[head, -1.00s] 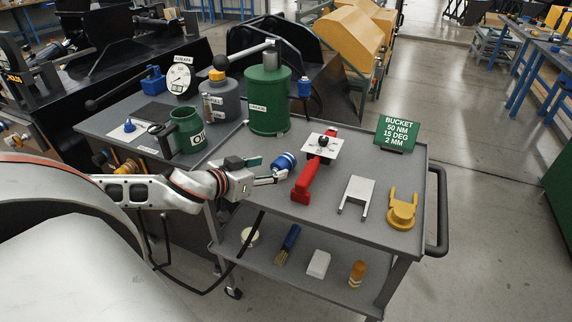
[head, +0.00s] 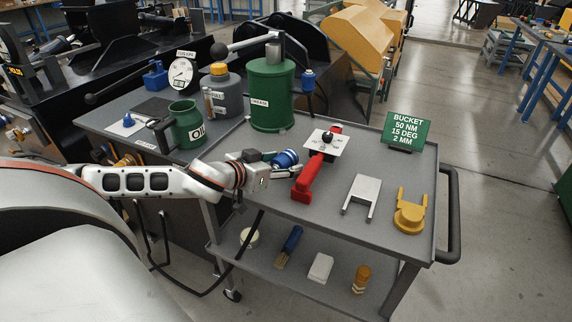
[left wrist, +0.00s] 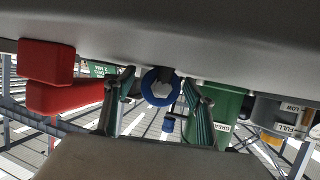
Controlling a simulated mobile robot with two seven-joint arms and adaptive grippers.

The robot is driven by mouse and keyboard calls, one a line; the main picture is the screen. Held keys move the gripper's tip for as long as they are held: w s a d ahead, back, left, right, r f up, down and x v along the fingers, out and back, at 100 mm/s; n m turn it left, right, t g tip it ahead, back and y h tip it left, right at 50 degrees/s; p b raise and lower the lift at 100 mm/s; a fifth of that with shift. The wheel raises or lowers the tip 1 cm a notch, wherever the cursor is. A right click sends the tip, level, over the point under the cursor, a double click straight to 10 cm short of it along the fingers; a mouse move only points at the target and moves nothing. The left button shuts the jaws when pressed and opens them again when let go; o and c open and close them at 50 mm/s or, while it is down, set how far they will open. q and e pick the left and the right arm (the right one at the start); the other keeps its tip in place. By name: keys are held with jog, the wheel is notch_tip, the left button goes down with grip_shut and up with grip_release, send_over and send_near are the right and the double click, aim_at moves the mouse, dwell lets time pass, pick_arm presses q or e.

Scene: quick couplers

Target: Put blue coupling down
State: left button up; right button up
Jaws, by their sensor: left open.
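The blue coupling (head: 286,158) rests on the grey cart top, left of the red-handled tool. My left gripper (head: 279,165) is low over the cart at the coupling, with its fingers on either side. In the left wrist view, which is upside down, the blue coupling (left wrist: 161,88) shows as a ring around a pale centre. It lies between the two spread fingertips of my left gripper (left wrist: 158,83), with visible gaps on both sides. My right gripper is in neither view.
The red tool (head: 306,182) lies close right of the coupling. A green grease drum (head: 272,98) and green oil jug (head: 187,125) stand behind. A grey fork-shaped part (head: 362,193) and a yellow part (head: 410,214) lie farther right, with bare cart between.

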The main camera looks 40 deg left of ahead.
pick_arm(q)
jog(key=shift+w, duration=0.25)
jog(key=c, duration=1.4)
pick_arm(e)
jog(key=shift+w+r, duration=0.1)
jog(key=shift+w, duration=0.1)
pick_arm(q)
jog(key=shift+r, duration=0.1)
notch_tip(320, 180, up, 13)
jog(key=p, duration=0.4)
notch_tip(320, 180, up, 7)
jog(key=p, duration=0.2)
send_over(284, 155)
jog(key=s+d+r+p, duration=0.1)
jog(key=s+d+r, duration=0.1)
jog(key=d, duration=0.7)
jog(key=s+d+r, duration=0.2)
jog(key=d, duration=0.6)
jog(key=shift+d+p, duration=0.4)
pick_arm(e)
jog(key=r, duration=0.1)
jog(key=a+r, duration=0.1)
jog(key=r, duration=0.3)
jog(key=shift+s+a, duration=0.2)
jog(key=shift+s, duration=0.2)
